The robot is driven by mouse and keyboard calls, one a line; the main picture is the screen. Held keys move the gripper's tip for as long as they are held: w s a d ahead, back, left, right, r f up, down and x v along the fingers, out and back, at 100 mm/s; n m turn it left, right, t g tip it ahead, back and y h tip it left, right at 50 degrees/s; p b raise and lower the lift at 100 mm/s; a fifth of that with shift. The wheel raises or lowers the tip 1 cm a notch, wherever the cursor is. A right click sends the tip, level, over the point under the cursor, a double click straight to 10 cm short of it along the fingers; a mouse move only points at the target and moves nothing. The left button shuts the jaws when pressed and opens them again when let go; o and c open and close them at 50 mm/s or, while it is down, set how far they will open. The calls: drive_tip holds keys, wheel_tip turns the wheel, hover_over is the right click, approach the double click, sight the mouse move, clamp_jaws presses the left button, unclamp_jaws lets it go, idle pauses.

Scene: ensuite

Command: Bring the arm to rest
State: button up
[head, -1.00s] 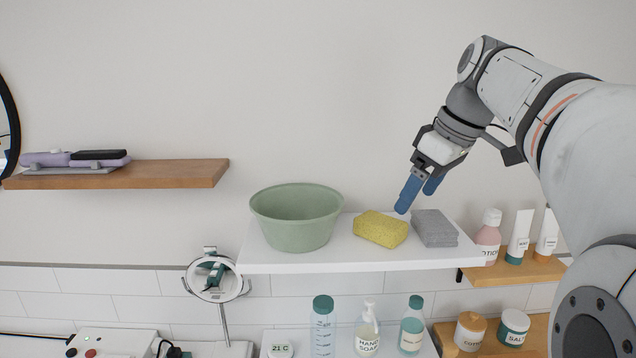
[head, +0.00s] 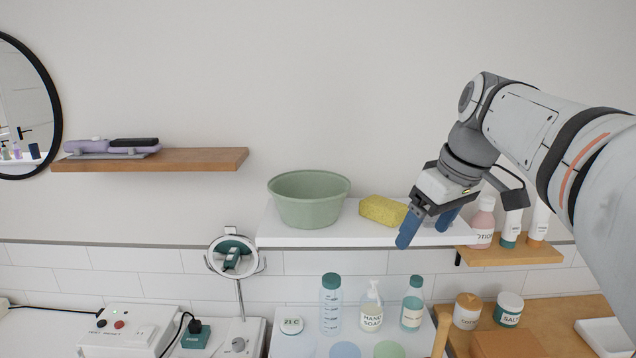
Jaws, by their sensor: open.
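My gripper (head: 427,228) is on the right side of the head view, its blue fingers pointing down and apart. It is open, with nothing seen between the fingers. It appears in front of the right end of the white shelf (head: 300,238), hiding part of it. My arm reaches in from the right edge. A yellow sponge (head: 382,210) lies on the shelf just left of the gripper. A green bowl (head: 309,200) stands on the shelf further left. The grey block seen on the shelf earlier is hidden behind the gripper.
A wooden shelf (head: 200,160) at left holds a purple hair tool (head: 105,146). A lotion bottle (head: 482,225) and tubes stand on a small shelf (head: 520,256) at right. Below are a soap bottle (head: 371,312), other bottles, jars and a round mirror (head: 232,257). The wall above is bare.

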drive_tip(key=s+a+f+m+h, duration=0.1)
drive_tip(key=s+f+m, duration=0.2)
drive_tip(key=s+f, duration=0.4)
drive_tip(key=s+a+f+m+h, duration=0.1)
drive_tip(key=s+f+m, duration=0.2)
drive_tip(key=s+f, duration=0.5)
wheel_tip(320, 180, down, 5)
drive_tip(key=shift+a+f+m, duration=0.15)
drive_tip(key=shift+a+m, duration=0.1)
drive_tip(key=shift+m, duration=0.05)
drive_tip(key=shift+s, duration=0.1)
